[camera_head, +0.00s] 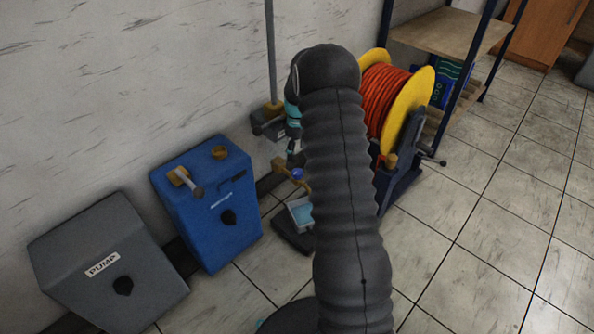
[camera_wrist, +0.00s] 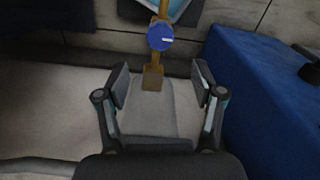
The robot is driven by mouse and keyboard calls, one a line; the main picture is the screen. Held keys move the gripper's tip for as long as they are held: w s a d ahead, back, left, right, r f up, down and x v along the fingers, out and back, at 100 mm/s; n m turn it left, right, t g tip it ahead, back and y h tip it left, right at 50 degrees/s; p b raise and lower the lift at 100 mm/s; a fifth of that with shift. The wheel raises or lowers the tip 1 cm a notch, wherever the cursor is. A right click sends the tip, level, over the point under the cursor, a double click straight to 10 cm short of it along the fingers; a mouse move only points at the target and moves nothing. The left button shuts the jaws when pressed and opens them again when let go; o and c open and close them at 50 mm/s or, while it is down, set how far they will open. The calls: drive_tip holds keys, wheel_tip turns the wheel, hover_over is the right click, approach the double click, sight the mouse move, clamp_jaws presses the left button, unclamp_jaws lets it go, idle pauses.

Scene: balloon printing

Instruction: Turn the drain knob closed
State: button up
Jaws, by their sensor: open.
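The drain knob (camera_wrist: 160,36) is a round blue disc with a small white mark, set on a brass pipe (camera_wrist: 153,78). In the wrist view it is just beyond my open gripper (camera_wrist: 162,86), roughly centred between the fingers; the brass end shows in the gap. No contact with the knob shows. In the head view the small blue knob (camera_head: 297,174) sits low by the wall, left of my arm. My gripper there is largely hidden behind my arm, with only dark and teal parts showing above the knob.
A blue box (camera_head: 218,225) stands left of the knob, and a grey box labelled PUMP (camera_head: 120,285) further left. A tray (camera_head: 299,206) with light blue contents lies below the knob. An orange hose reel (camera_head: 392,100) stands right. Tiled floor (camera_head: 480,240) is clear at right.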

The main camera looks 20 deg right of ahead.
sight(297, 171)
wheel_tip(297, 171, down, 10)
drive_tip(key=shift+r, duration=0.25)
drive_tip(key=c, duration=1.1)
drive_tip(key=shift+b, duration=0.3)
drive_tip(key=shift+c, duration=0.2)
